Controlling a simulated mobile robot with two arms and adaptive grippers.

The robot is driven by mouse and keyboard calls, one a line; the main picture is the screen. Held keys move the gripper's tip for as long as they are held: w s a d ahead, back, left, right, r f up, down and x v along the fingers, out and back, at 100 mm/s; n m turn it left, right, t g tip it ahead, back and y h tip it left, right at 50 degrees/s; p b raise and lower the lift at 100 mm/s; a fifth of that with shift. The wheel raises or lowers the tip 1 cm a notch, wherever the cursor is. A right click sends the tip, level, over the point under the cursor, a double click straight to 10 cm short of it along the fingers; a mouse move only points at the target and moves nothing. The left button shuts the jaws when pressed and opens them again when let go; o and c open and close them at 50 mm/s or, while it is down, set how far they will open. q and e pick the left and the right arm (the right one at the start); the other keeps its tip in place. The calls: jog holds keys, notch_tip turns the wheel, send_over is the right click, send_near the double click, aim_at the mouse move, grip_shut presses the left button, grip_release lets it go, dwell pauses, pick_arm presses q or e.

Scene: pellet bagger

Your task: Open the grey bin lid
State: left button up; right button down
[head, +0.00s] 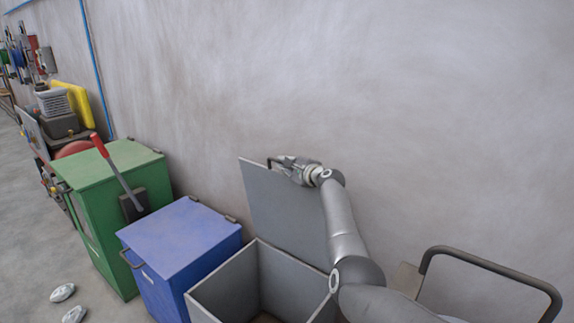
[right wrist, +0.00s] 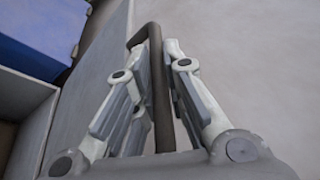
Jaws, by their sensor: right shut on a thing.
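The grey bin (head: 222,288) stands at the lower middle of the head view with its inside showing. Its grey lid (head: 285,208) is raised, standing nearly upright at the bin's back side near the wall. My right gripper (head: 279,162) is at the lid's upper edge. In the right wrist view, the dark bar handle (right wrist: 157,85) of the lid runs between the two fingers of the right gripper (right wrist: 160,65), which is shut on it. The lid (right wrist: 100,85) shows left of the fingers there. My left gripper is not in view.
A blue bin (head: 180,240) with a closed lid stands just left of the grey bin. A green bin (head: 110,180) with a red-handled lever (head: 100,146) is beyond it. The wall (head: 400,110) is close behind. Pale lumps (head: 62,292) lie on the floor at lower left.

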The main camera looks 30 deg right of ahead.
jog(key=c, duration=1.8)
grip_release()
jog(key=shift+o, duration=0.2)
jog(key=s+r, duration=0.2)
jog(key=s, duration=1)
jog(key=shift+a, duration=0.1)
